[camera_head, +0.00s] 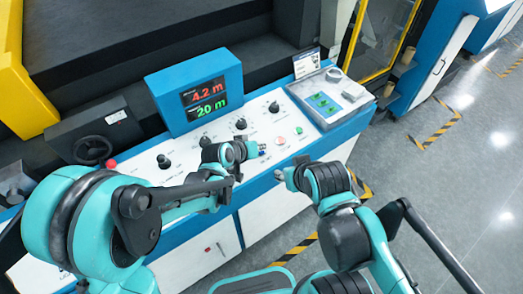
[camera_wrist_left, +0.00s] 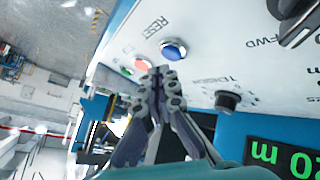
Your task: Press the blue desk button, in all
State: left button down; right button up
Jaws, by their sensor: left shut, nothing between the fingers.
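The blue button (camera_wrist_left: 173,49), a round dome in a metal ring beside the printed word RESET, sits on the white desk panel (camera_head: 135,165). My left gripper (camera_wrist_left: 160,72) is shut and empty, its fingertips close beside the button in the left wrist view; I cannot tell whether they touch it.
A red button (camera_head: 281,141) and a green button (camera_head: 299,131) lie right of the left gripper. Several black knobs (camera_head: 241,124) stand behind it. A blue display (camera_head: 200,95) reads 4.2 m and 20 m.

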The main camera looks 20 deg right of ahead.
pick_arm(q)
jog(key=shift+f, duration=0.1)
dwell(0.4)
jog(key=shift+w+f+b, duration=0.1)
jog(key=shift+f+b, duration=0.25)
jog(key=shift+b, duration=0.15)
jog(key=shift+f+b, duration=0.35)
dwell(0.5)
jog(key=shift+r, duration=0.1)
jog(key=shift+r+p, duration=0.55)
jog(key=shift+r, duration=0.15)
jog(key=r+p, duration=0.1)
jog(key=r, duration=0.1)
jog(key=s+r+p, duration=0.1)
jog(key=r+p, duration=0.1)
jog(key=r, duration=0.1)
jog(key=shift+d+p, duration=0.15)
jog(key=shift+p, duration=0.15)
